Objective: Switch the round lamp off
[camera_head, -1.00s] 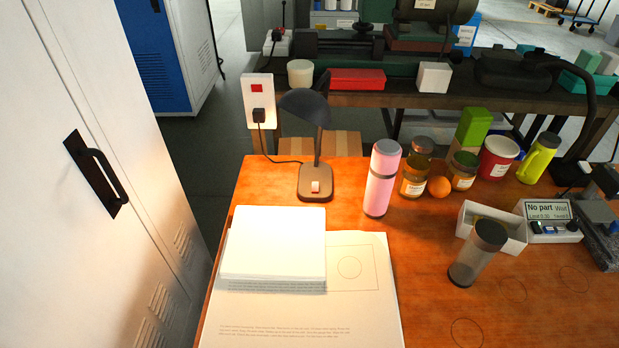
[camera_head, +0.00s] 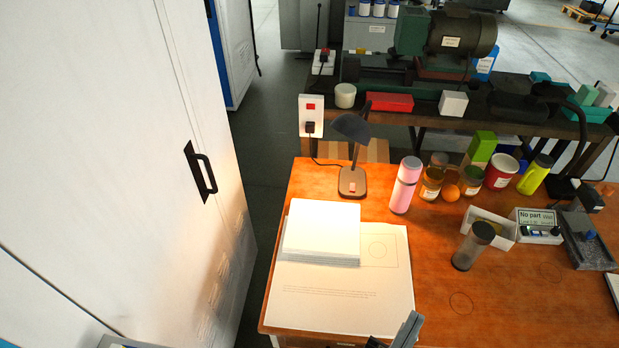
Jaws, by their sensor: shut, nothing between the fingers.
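The round lamp is a dark desk lamp with a domed shade (camera_head: 351,127) on a bent stem, at the back left of the orange table. Its brown base (camera_head: 352,182) carries a small pale switch (camera_head: 352,187) on top. The white papers in front of it are brightly lit, so the lamp looks on. My gripper (camera_head: 393,338) shows only in part at the bottom edge, well in front of the lamp and apart from it. It is shut and empty; most of it is cut off by the frame.
A stack of paper (camera_head: 322,232) lies in front of the lamp. A second black lamp (camera_head: 572,130) stands at the far right. A wall socket (camera_head: 312,115) holds the lamp's plug. A white cabinet (camera_head: 110,180) fills the left.

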